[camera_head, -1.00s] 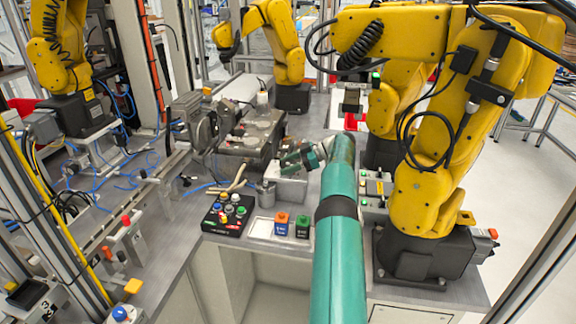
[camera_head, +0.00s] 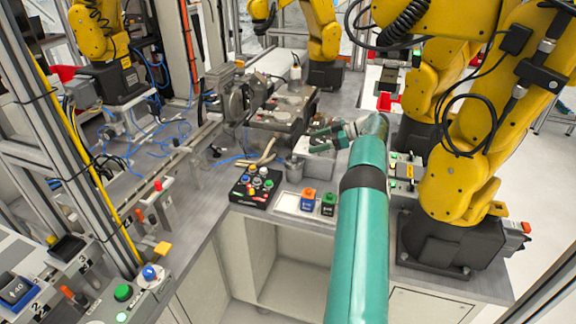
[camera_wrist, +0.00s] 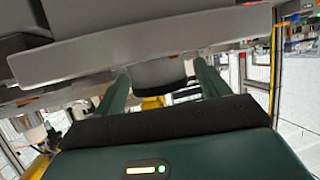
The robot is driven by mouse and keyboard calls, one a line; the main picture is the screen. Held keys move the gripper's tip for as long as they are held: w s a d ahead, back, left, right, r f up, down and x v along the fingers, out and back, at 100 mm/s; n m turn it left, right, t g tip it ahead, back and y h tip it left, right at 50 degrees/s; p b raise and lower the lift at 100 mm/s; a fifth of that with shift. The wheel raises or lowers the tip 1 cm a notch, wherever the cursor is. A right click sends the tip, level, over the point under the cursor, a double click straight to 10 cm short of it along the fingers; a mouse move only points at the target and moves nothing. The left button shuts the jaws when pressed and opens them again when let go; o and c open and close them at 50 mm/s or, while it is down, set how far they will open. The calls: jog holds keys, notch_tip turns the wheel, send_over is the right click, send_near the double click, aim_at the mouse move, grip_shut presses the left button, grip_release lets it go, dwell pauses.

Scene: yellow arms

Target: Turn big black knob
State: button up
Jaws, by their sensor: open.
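My gripper (camera_head: 312,141) is at the end of my teal arm, over the middle of the workbench, with its fingers pointing left. In the wrist view its two green fingers (camera_wrist: 162,73) are apart. A dark rounded part (camera_wrist: 160,74) shows between and beyond the fingertips, below a grey slab. I cannot tell if it is the big black knob or if the fingers touch it. In the head view a black piece (camera_head: 67,249) sits on the left control panel, but I cannot tell if it is a knob. No big black knob is clearly recognisable there.
A black button box (camera_head: 254,190) and orange-blue and green blocks (camera_head: 308,199) stand near the bench's front edge. Yellow robot arms (camera_head: 465,150) stand close on the right. A panel with green and blue buttons (camera_head: 123,292) is at the lower left.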

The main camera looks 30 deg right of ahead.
jog(key=shift+m+t+h, duration=0.3)
jog(key=shift+m, duration=0.1)
jog(key=shift+r+m+t+h, duration=0.1)
jog(key=shift+m+t+h, duration=1.1)
jog(key=shift+m+h, duration=0.45)
jog(key=m+t+h, duration=0.1)
jog(key=m+h, duration=0.3)
jog(key=shift+a+h, duration=0.15)
jog(key=shift+h, duration=0.2)
jog(key=m+h, duration=0.6)
jog(key=h, duration=0.1)
jog(key=shift+m, duration=0.25)
jog(key=shift+m+g+h, duration=0.5)
jog(key=shift+s+h, duration=0.2)
jog(key=shift+h, duration=0.1)
jog(key=v, duration=1.3)
jog(key=s+a+r+g+y, duration=0.1)
jog(key=s+a+r, duration=0.2)
jog(key=a, duration=0.6)
jog(key=s+a+r+g+y, duration=0.1)
jog(key=s+a, duration=0.3)
jog(key=a, duration=0.6)
jog(key=shift+s+a+r+n+g+y, duration=0.2)
jog(key=shift+a+r+n+g+y, duration=0.2)
jog(key=shift+r+y, duration=0.4)
